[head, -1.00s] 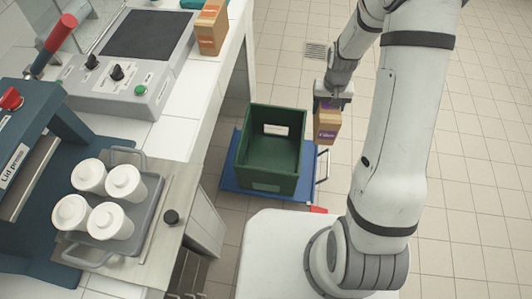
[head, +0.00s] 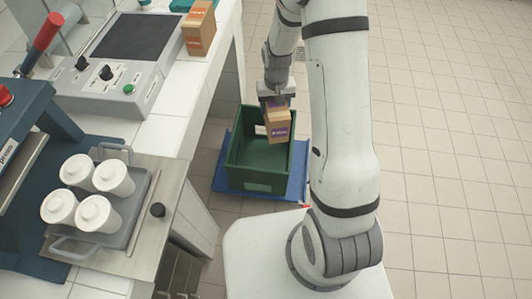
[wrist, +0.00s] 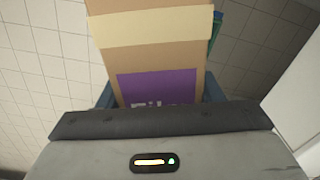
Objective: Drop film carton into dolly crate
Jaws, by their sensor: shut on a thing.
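The film carton (head: 277,124) is a brown cardboard box with a purple label. My gripper (head: 276,98) is shut on its upper part. In the head view the carton hangs in front of the right part of the green dolly crate (head: 254,178), over or near its opening; its exact height above the crate I cannot tell. The crate looks empty where its inside shows. In the wrist view the carton (wrist: 150,55) fills the upper middle, its purple label close to my gripper (wrist: 160,100). A sliver of green and blue shows behind it.
The crate sits on a blue dolly (head: 225,184) on the tiled floor. To the left is a counter with a tray (head: 128,222) of several white lidded cups. Another carton (head: 199,28) with an orange label stands on the counter. Floor to the right is clear.

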